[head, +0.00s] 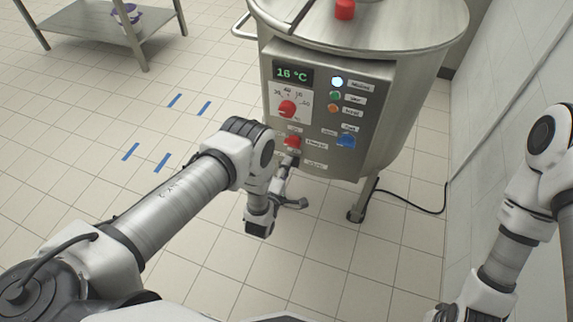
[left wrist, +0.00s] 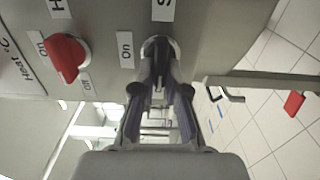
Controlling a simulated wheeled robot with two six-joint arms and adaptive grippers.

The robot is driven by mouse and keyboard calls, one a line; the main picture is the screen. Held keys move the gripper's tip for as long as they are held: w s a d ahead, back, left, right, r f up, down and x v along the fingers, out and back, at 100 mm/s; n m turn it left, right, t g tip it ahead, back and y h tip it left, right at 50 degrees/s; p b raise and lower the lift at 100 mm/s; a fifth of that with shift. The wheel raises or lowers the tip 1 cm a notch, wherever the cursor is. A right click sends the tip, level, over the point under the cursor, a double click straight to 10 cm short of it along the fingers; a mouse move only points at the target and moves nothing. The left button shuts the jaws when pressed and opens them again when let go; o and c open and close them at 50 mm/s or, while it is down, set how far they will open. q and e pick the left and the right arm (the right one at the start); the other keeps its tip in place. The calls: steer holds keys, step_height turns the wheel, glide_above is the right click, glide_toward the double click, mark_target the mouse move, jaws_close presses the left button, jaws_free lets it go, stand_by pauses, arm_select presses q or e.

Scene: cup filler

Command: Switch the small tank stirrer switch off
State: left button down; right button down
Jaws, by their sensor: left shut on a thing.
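The steel tank (head: 400,110) stands at the centre back, with a control panel (head: 312,120) on its front. In the left wrist view, the stirrer switch (left wrist: 157,44) is a dark round-based switch beside an "On" label and under a label starting with "S". My left gripper (left wrist: 158,82) is shut on it, and the fingers hide most of the knob, so I cannot tell its setting. In the head view, my left gripper (head: 289,164) reaches the low left part of the panel. My right arm shows at the right edge, but its gripper is out of view.
A red switch (left wrist: 68,56) with On and Off labels sits close beside the held one; it shows in the head view too (head: 292,142). The panel also has a red dial (head: 287,108), a blue knob (head: 347,140) and a 16 °C display (head: 292,75). A cable lies right.

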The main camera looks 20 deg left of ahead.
arm_select(q)
steer(key=c, duration=1.2)
jaws_free()
steer(key=shift+s, duration=0.1)
steer(key=s, duration=0.7)
steer(key=shift+s, duration=0.15)
steer(key=shift+a, duration=0.1)
